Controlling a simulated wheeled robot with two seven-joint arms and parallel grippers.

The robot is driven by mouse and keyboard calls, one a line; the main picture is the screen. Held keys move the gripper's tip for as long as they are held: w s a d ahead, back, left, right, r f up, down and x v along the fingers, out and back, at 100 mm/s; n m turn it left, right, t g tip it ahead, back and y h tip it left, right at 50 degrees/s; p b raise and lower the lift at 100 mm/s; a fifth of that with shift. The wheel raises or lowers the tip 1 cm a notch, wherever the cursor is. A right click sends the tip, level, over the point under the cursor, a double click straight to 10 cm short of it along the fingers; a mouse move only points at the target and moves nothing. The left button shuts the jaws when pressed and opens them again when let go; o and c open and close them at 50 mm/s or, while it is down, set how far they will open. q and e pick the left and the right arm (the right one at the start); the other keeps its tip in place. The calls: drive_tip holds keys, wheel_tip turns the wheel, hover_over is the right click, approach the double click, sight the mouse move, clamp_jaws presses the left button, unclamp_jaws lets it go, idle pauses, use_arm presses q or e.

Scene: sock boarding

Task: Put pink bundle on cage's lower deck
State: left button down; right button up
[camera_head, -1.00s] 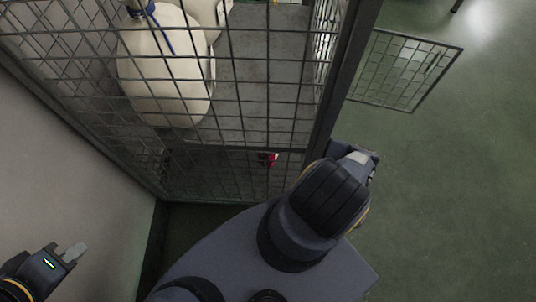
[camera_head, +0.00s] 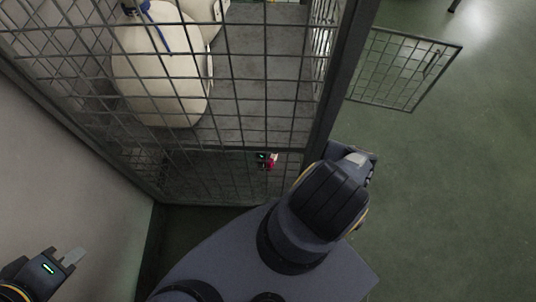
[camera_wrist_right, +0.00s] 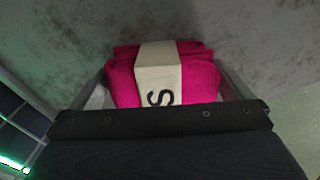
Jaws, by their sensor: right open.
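The pink bundle (camera_wrist_right: 120,82) is folded ribbed cloth with a cream band marked "S". In the right wrist view it lies against a mottled grey surface, apparently the cage's lower deck (camera_wrist_right: 50,45). My right gripper (camera_wrist_right: 164,88) is open, with a finger on each side of the bundle; whether they touch it is unclear. In the head view a small bit of pink (camera_head: 272,162) shows through the mesh of the cage (camera_head: 268,110), below the upper deck, beside a small green light. My left gripper (camera_head: 72,256) is empty at the lower left, away from the cage.
Large cream sacks (camera_head: 160,80) sit on the upper deck (camera_head: 265,60) behind the mesh. An open mesh door panel (camera_head: 405,68) stands out to the right of the cage post (camera_head: 340,75). A pale wall (camera_head: 75,180) is at left. Green floor is clear at right.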

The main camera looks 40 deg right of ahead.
wheel_tip(320, 180, up, 12)
drive_tip(key=p, duration=0.4)
drive_tip(key=shift+f+p, duration=0.25)
drive_tip(key=shift+p, duration=0.05)
